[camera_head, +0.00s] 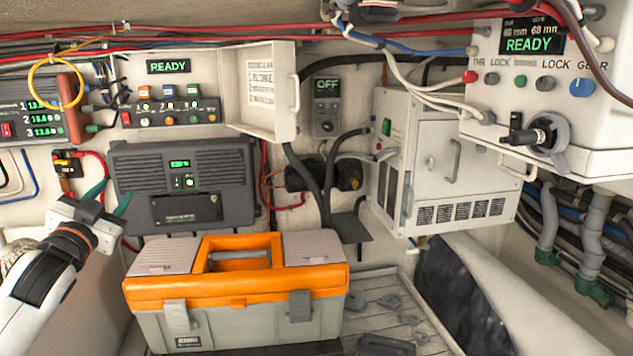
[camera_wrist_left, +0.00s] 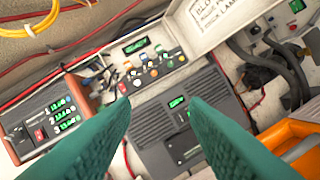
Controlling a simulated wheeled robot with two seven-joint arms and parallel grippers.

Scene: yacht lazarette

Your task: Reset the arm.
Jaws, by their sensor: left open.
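My left arm comes in from the left in the head view. Its gripper (camera_head: 110,197) has green fingertips spread apart, with nothing between them. It hangs in front of the left edge of the dark grey charger-like unit (camera_head: 215,165), up and left of the orange toolbox. In the left wrist view the two green fingers (camera_wrist_left: 160,125) show large and apart, with the dark unit (camera_wrist_left: 150,120) behind the gap. My right gripper is in neither view.
An orange and grey toolbox (camera_head: 240,290) stands on the slatted floor (camera_head: 385,305). A switch panel (camera_head: 170,110) with a READY display and an open white lid (camera_head: 265,90) is above. A white cabinet (camera_head: 440,170) and control box (camera_head: 540,90) stand right. Cables hang around.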

